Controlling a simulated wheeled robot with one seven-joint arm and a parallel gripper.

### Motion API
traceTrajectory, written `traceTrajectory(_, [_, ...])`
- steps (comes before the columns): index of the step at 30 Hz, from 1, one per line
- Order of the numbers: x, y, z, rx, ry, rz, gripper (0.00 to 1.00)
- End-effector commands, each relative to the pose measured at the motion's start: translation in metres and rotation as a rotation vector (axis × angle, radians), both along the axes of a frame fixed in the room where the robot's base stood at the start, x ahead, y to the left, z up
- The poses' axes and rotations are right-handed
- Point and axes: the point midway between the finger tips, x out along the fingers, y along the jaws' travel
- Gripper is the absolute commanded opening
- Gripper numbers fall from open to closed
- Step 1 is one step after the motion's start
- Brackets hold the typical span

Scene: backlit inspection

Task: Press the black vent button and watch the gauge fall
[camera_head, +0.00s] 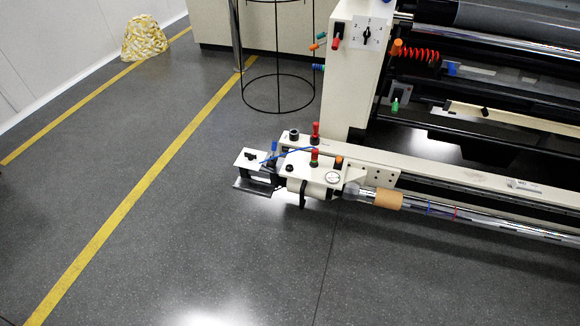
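A small round white gauge (333,177) sits on the near end of the machine's low beam, beside a clear tube. Its needle is too small to read. Several small black knobs or buttons are nearby: one black knob (294,135) on top of the beam end, another black knob (290,168) on the cream cylinder, and a small black piece (251,156) on the white bracket at the left. I cannot tell which one is the vent button. My gripper is not in view.
Red knobs (315,157) and a blue hose (285,154) crowd the beam end. The cream machine column (350,80) rises behind it. A black wire frame (278,109) stands at the back. The grey floor (180,230) at front and left is clear, crossed by yellow lines.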

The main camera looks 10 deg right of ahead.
Motion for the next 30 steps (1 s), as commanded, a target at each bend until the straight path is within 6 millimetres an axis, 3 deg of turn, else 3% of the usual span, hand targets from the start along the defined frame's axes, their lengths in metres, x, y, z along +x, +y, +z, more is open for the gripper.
traceTrajectory(1, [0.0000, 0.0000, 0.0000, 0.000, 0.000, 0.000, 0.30])
traceTrajectory(6, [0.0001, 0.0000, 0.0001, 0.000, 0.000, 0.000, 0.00])
traceTrajectory(30, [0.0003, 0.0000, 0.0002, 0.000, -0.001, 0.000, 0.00])
